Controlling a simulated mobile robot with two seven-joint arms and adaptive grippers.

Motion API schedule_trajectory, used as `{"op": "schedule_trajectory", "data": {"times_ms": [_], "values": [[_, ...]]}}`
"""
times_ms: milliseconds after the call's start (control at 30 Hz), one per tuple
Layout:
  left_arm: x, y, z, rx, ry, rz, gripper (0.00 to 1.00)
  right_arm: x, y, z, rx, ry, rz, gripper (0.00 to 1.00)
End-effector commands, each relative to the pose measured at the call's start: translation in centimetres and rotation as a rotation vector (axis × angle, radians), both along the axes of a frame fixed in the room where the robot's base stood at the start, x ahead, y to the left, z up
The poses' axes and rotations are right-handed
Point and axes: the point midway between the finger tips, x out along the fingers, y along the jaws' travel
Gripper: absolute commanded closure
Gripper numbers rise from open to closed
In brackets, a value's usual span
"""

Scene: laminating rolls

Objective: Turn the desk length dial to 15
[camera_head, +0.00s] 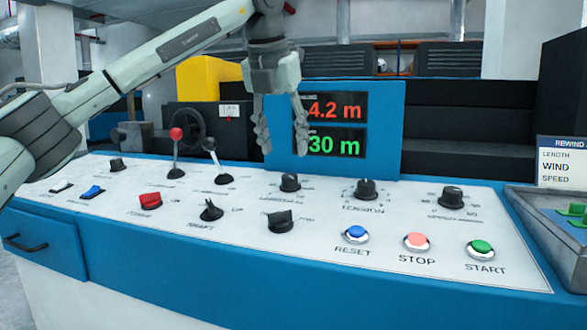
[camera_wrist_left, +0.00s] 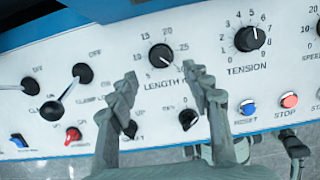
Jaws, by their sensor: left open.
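The length dial (camera_head: 290,182) is a black round knob on the sloping white panel. In the left wrist view the length dial (camera_wrist_left: 161,56) has a ring of numbers, and its white mark points to the lower right. My left gripper (camera_head: 283,147) is open and empty, pointing down above and behind the dial in the head view. In the left wrist view its two fingertips (camera_wrist_left: 160,75) stand either side of the dial's lower edge, apart from it. The green display (camera_head: 335,143) reads 30 m, partly hidden by a finger.
The tension dial (camera_head: 366,190) and speed dial (camera_head: 451,197) are to the right. Two levers, one with a red knob (camera_head: 176,134), stand to the left. Rotary switches and the reset (camera_head: 356,234), stop and start buttons sit nearer the front. The display housing (camera_head: 385,120) rises behind.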

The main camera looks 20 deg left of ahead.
Motion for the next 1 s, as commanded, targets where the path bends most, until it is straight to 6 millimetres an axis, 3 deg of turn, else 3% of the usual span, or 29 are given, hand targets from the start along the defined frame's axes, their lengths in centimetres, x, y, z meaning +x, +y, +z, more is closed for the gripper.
{"op": "schedule_trajectory", "data": {"times_ms": [400, 767, 1000], "values": [[2.3, -0.1, -5.7, -0.001, 0.001, -0.001, 0.51, -0.6, 0.2, 0.4, 0.003, 0.003, 0.002, 0.60], [2.6, -0.1, -6.5, -0.001, 0.000, -0.002, 0.51, -0.3, 0.2, 0.4, 0.002, -0.002, 0.001, 0.60], [2.6, -0.1, -6.5, -0.001, 0.000, -0.002, 0.77, -0.1, 0.2, 0.4, 0.002, -0.003, 0.000, 0.60]]}}
